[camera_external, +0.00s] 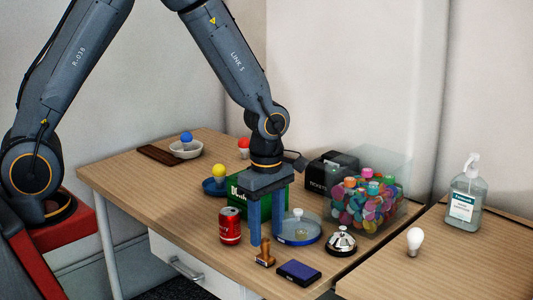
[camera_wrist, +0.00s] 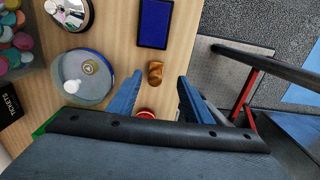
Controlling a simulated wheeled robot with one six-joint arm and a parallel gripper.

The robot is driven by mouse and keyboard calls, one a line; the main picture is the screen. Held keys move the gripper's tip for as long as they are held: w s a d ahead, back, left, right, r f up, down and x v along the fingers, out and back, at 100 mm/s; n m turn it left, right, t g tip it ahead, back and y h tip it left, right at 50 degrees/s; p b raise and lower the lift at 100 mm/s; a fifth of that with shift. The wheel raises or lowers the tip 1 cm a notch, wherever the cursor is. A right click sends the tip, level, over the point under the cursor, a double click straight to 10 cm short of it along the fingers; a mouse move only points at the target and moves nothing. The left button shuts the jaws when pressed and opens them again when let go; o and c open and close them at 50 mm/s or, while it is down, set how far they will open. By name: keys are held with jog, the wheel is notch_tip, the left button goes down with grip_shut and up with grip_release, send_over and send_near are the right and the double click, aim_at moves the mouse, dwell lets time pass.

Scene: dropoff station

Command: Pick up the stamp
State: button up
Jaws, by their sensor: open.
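The stamp (camera_external: 265,256) is small, brown and wooden-handled, and stands on the table near its front edge. In the wrist view the stamp (camera_wrist: 155,72) appears between my two fingertips, slightly nearer the left one. My gripper (camera_external: 266,240) is open and empty, pointing down, with its blue fingers close above and behind the stamp in the external view. In the wrist view my gripper (camera_wrist: 160,78) has its fingers spread on both sides of the stamp. A dark blue ink pad (camera_external: 299,273) lies just right of the stamp; it also shows in the wrist view (camera_wrist: 154,24).
A red can (camera_external: 230,226) stands left of my gripper. A blue-rimmed round dish (camera_external: 312,234) and a bell (camera_external: 341,241) are to the right. A clear bin of colourful pieces (camera_external: 372,205) and a ticket box (camera_external: 328,174) stand behind. The table's front edge is close.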

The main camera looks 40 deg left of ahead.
aim_at(268, 236)
jog(key=shift+w+a+f+p, duration=0.1)
jog(key=shift+w+f+p, duration=0.1)
jog(key=shift+f, duration=1)
jog(key=shift+w+f+p, duration=0.1)
jog(key=shift+f+p, duration=0.15)
jog(key=shift+f, duration=0.9)
jog(key=shift+w+a+f+p, duration=0.1)
jog(key=shift+f+p, duration=0.1)
jog(key=shift+f, duration=1)
jog(key=c, duration=1.1)
